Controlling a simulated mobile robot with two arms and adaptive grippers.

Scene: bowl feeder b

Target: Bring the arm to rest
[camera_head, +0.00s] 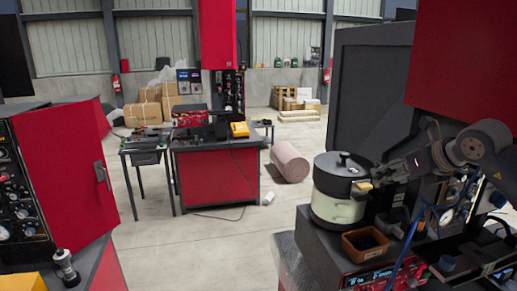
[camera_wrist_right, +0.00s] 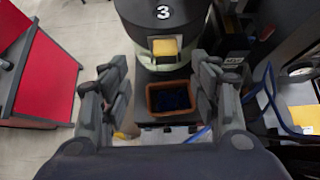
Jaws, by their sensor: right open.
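My right gripper (camera_head: 385,172) reaches in from the right in the head view, close beside a round bowl feeder (camera_head: 335,208) with a dark lid. In the right wrist view my right gripper (camera_wrist_right: 159,62) has its fingers spread wide, with nothing between them. I cannot tell whether the gripper touches the feeder. My left gripper is in neither view.
A brown tray (camera_head: 347,248) with dark contents sits in front of the feeder on a dark and red machine top. Dark panels and cables crowd the right. A red cabinet (camera_head: 62,165) stands left, a red workbench (camera_head: 220,178) farther back. Open floor lies between.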

